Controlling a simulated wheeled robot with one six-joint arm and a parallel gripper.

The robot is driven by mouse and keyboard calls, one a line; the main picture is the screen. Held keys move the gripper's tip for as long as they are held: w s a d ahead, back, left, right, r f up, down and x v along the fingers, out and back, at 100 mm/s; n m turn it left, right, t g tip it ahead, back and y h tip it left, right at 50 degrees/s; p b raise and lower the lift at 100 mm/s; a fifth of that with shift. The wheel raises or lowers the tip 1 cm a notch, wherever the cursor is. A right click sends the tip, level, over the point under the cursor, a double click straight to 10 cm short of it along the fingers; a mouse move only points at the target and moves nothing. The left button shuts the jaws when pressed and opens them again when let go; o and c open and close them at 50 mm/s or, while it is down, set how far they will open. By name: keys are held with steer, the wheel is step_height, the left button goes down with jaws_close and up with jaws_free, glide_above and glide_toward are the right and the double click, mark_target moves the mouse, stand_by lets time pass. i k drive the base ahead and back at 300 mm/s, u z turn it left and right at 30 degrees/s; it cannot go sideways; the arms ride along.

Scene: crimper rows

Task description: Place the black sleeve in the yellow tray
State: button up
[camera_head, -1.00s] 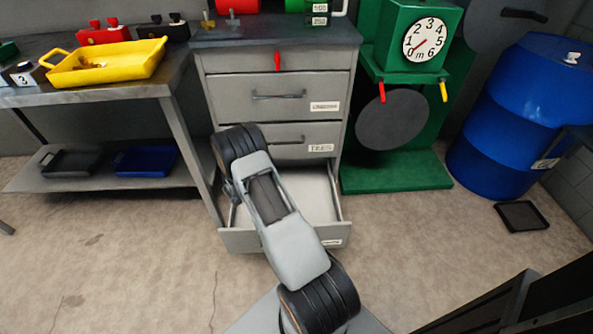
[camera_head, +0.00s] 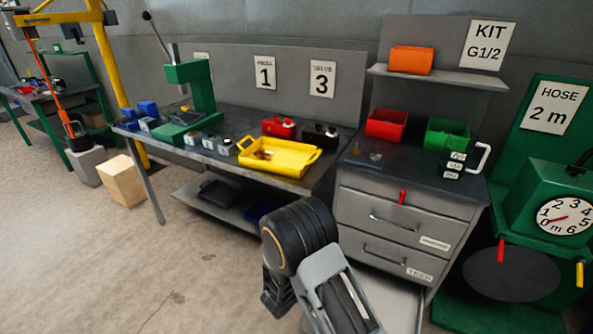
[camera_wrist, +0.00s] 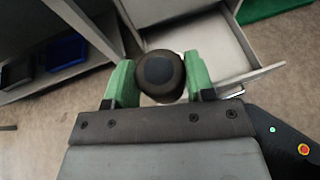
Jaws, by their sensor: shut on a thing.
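The black sleeve (camera_wrist: 160,72) shows in the wrist view as a dark, round-ended piece between the green fingers of my gripper (camera_wrist: 160,82). My gripper is shut on it, above the floor beside an open drawer. In the head view my own arm hides the fingers and the sleeve. The yellow tray (camera_head: 302,168) sits on the workbench near its right front edge, up and behind my arm. Small brownish pieces lie inside the tray.
The grey drawer cabinet (camera_head: 385,215) stands right of the workbench (camera_head: 225,158), its bottom drawer (camera_wrist: 228,50) open. A green press (camera_head: 190,90) stands further left.

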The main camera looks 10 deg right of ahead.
mark_target(295, 162)
steer(key=z, duration=0.1)
steer(key=k, duration=0.4)
steer(key=u, duration=1.35)
steer(key=i, duration=0.85)
steer(key=u, duration=0.65)
steer(key=i, duration=1.05)
steer(key=z, duration=0.35)
